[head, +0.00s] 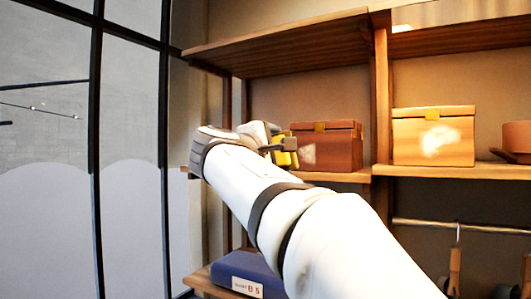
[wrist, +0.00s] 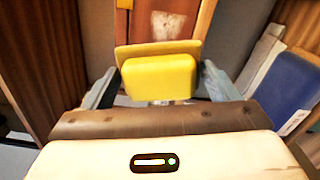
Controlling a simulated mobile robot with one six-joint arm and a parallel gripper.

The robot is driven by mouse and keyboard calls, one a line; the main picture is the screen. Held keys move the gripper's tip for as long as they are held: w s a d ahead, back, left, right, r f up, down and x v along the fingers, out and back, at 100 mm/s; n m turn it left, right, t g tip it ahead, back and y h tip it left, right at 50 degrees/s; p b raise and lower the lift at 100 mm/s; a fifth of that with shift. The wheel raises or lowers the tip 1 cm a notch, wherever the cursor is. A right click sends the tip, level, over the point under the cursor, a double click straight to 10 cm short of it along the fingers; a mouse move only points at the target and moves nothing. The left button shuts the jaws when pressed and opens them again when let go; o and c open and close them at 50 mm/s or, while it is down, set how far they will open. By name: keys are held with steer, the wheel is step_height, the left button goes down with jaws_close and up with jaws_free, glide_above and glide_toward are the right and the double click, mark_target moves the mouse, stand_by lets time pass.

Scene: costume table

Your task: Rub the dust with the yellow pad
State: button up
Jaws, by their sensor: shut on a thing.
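My gripper (head: 277,146) is shut on the yellow pad (head: 289,158) at shelf height. In the wrist view the pad (wrist: 160,77) sits between both fingers, its broad yellow face toward the camera. A reddish-brown box (head: 342,146) with a yellow clasp stands on the shelf just right of the pad. A pale dust patch (head: 308,154) marks its front face; it also shows beyond the pad in the wrist view (wrist: 161,27). A tan box (head: 405,135) farther right bears a larger white dust patch (head: 436,141). I cannot tell whether the pad touches the brown box.
The wooden shelf (head: 470,171) carries the boxes, with an upright post between them. A reddish container (head: 517,138) stands at the right edge. A blue box (head: 243,271) lies on a lower shelf. A rail with hangers (head: 457,230) runs below. A black-framed glass partition stands left.

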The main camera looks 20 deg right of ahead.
mark_target(299, 151)
steer(key=p+x, duration=0.1)
steer(key=x, duration=0.5)
steer(key=shift+w+d, duration=0.25)
steer(key=shift+d, duration=0.1)
steer(key=shift+p+x, duration=0.3)
steer(key=shift+x, duration=0.7)
stand_by(0.6)
steer(key=shift+s+d+b, duration=0.3)
steer(key=shift+s+d, duration=0.2)
steer(key=shift+s, duration=0.25)
steer(key=shift+s+d+b, duration=0.25)
steer(key=shift+s+d, duration=0.3)
steer(key=shift+s, duration=0.25)
steer(key=shift+s+d, duration=0.1)
steer(key=shift+d, duration=0.1)
steer(key=shift+w+a, duration=0.6)
steer(key=shift+w, duration=0.25)
steer(key=shift+w+a, duration=0.6)
steer(key=shift+w, duration=0.2)
steer(key=shift+s+a+f, duration=0.1)
steer(key=shift+a+f, duration=0.1)
steer(key=shift+a, duration=0.15)
steer(key=shift+r+b+v, duration=0.2)
steer(key=shift+b+v, duration=0.8)
steer(key=shift+v, duration=1.5)
